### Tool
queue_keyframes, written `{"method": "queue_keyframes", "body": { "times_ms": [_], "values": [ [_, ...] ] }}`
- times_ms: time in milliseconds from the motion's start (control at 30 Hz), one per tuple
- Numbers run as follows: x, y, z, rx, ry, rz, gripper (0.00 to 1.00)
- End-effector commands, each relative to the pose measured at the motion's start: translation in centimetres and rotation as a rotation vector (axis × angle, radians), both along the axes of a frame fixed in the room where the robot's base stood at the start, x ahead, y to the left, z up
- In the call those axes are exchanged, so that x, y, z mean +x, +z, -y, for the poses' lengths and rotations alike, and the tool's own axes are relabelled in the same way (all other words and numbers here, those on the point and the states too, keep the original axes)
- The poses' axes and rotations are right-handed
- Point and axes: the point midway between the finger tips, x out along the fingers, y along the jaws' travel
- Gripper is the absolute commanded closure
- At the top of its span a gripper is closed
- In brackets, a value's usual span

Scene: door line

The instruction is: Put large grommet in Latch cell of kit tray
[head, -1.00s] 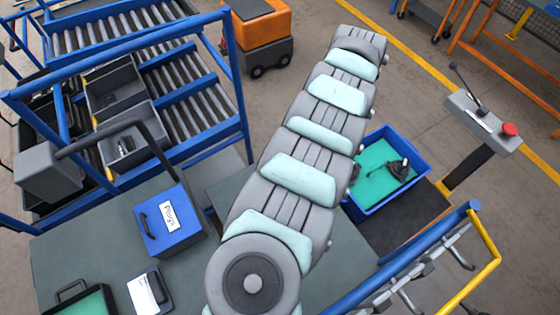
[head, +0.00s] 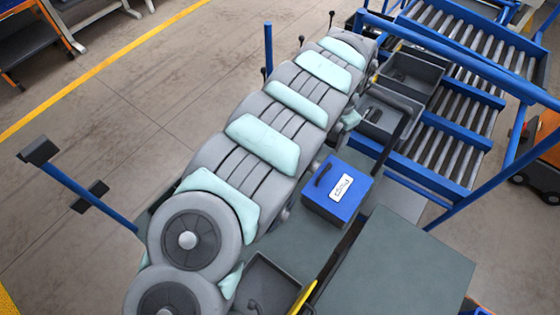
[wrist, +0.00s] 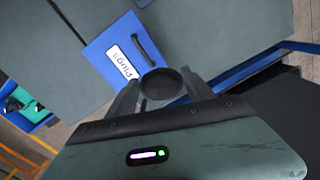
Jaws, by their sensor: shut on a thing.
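In the wrist view my gripper (wrist: 162,88) is shut on a dark round grommet (wrist: 161,83), held between its two fingers. The grommet's dark, rounded face shows.
The blue box (head: 325,204) stands on the bench in the head view. Two grey bins (head: 412,72) sit by a blue-framed roller rack (head: 470,110). A dark open tray (head: 268,282) shows at the bottom. A grey-green tabletop (head: 405,260) is clear at lower right.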

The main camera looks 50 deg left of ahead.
Motion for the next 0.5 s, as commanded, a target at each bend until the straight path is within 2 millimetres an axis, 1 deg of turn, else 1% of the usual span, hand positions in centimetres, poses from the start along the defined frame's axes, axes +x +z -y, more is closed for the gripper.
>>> {"method": "queue_keyframes", "body": {
  "times_ms": [33,67,100,167,200,267,300,400,500],
  "values": [
    [-1.9,-0.2,-3.4,-0.001,0.043,-0.001,0.78],
    [-2.9,-0.2,-5.1,-0.002,0.062,-0.001,0.78],
    [-4.4,-0.3,-7.3,-0.003,0.090,-0.001,0.78],
    [-6.8,-0.5,-10.5,-0.006,0.130,-0.001,0.78],
    [-8.4,-0.6,-12.5,-0.007,0.155,0.001,0.78],
    [-10.9,-0.6,-15.3,-0.008,0.191,0.003,0.78],
    [-12.5,-0.7,-17.0,-0.008,0.215,0.006,0.78],
    [-16.3,-0.8,-20.5,-0.007,0.266,0.011,0.78],
    [-19.3,-0.9,-22.9,-0.007,0.303,0.013,0.78]
  ]
}}
